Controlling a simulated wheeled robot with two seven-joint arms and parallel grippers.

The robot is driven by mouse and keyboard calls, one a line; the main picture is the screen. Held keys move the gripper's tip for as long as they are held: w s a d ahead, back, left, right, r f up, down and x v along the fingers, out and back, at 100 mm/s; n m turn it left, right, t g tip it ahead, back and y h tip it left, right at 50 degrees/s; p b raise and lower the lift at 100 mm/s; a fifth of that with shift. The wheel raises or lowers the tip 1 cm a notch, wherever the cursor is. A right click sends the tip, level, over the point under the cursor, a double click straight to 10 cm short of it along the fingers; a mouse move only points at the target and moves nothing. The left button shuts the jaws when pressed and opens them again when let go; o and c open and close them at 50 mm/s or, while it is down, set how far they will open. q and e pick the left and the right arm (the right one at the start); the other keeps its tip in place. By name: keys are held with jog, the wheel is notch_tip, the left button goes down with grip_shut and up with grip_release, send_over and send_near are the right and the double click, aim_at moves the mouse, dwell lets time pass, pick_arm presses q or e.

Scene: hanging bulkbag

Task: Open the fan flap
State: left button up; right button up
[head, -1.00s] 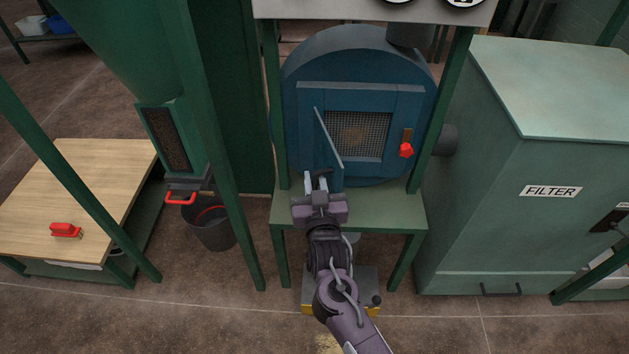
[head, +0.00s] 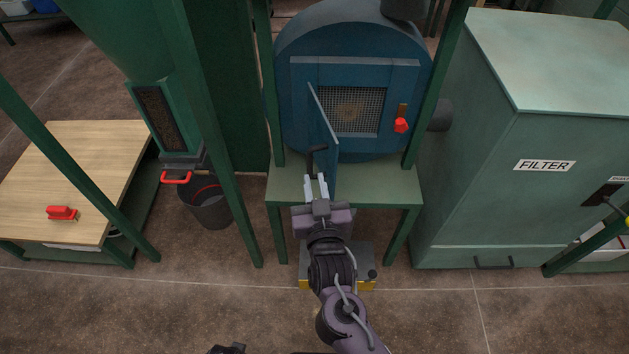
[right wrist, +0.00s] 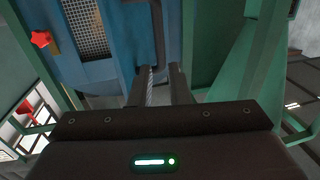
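The blue fan housing (head: 350,40) stands on a green stand. Its flap (head: 322,135) is hinged at the left and stands swung well out, showing the wire mesh (head: 362,108) behind. A dark handle (head: 317,152) sticks out from the flap; it also shows in the right wrist view (right wrist: 159,45). My right gripper (head: 317,182) is in front of the handle, with its fingers apart and nothing seen between them. In the right wrist view the fingers (right wrist: 163,82) point toward the handle. A dark part at the bottom edge (head: 228,349) may be my left gripper; its fingers cannot be made out.
A red knob (head: 401,125) sits right of the mesh. Green posts (head: 436,90) flank the fan. The green filter box (head: 480,190) stands at right; a wooden table (head: 60,165) and a black bucket (head: 210,210) are at left. The floor in front is mostly clear.

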jog(key=shift+c, duration=1.2)
jog(key=shift+d+f+m, duration=0.2)
jog(key=shift+d+m, duration=0.1)
jog(key=shift+m, duration=0.1)
grip_shut()
jog(key=s+d+m+g+y+b, duration=0.2)
jog(key=s+d+m+y+b, duration=0.3)
jog(key=m, duration=0.8)
pick_arm(q)
jog(key=w+d+r, duration=0.2)
jog(key=w+r, duration=0.5)
jog(key=r, duration=0.2)
jog(key=shift+w+d+r, duration=0.25)
jog(key=shift+d+r, duration=0.05)
jog(key=shift+d, duration=0.05)
pick_arm(e)
jog(key=d+x, duration=0.1)
jog(key=x, duration=0.9)
jog(key=shift+w+y, duration=0.3)
jog(key=shift+w, duration=0.2)
pick_arm(q)
jog(key=shift+s, duration=0.1)
pick_arm(e)
jog(key=shift+a, duration=0.15)
